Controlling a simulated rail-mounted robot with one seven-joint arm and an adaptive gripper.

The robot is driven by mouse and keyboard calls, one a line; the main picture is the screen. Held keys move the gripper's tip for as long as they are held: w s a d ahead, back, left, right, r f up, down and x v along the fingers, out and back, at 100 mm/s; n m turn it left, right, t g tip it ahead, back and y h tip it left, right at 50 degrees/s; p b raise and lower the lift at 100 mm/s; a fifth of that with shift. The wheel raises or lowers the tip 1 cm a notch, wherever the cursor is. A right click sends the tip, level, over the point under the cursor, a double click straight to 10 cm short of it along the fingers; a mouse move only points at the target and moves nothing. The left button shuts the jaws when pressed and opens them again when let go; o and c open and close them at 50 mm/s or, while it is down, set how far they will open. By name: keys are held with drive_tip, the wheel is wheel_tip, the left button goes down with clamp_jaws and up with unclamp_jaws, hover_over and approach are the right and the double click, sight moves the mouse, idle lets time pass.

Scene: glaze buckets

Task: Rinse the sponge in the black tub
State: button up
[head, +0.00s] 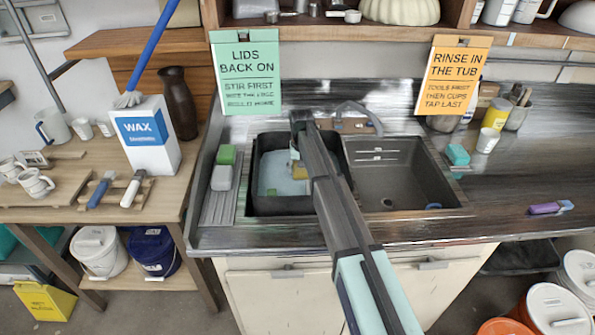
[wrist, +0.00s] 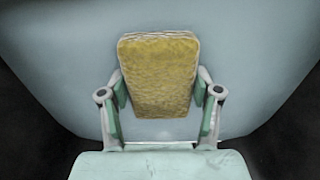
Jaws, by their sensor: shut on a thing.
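The black tub (head: 253,190) stands in the left basin of the sink and holds pale, cloudy blue water (head: 275,178). My gripper (head: 297,160) reaches down into the tub from above. It is shut on a yellow sponge (head: 300,172), which is partly hidden by my arm in the head view. In the wrist view my gripper (wrist: 160,95) has one finger on each side of the sponge (wrist: 158,75), with pale water filling the space around it and dark tub wall at the corners. I cannot tell how deep the sponge sits in the water.
The right basin (head: 395,180) is empty but for a small blue thing near its front edge. A faucet (head: 358,112) stands behind the tub. A teal block (head: 457,155) lies to the right.

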drive_tip(key=a, duration=0.4)
drive_tip(key=shift+s+a, duration=0.2)
drive_tip(key=shift+s, duration=0.05)
drive_tip(key=shift+r, duration=0.1)
wheel_tip(320, 180, up, 8)
drive_tip(key=p, duration=0.3)
drive_tip(key=shift+p, duration=0.3)
idle(0.4)
drive_tip(key=shift+r, duration=0.15)
idle(0.6)
wheel_tip(320, 180, up, 7)
drive_tip(key=p, duration=0.3)
idle(0.3)
drive_tip(key=shift+a+r, duration=0.1)
idle(0.4)
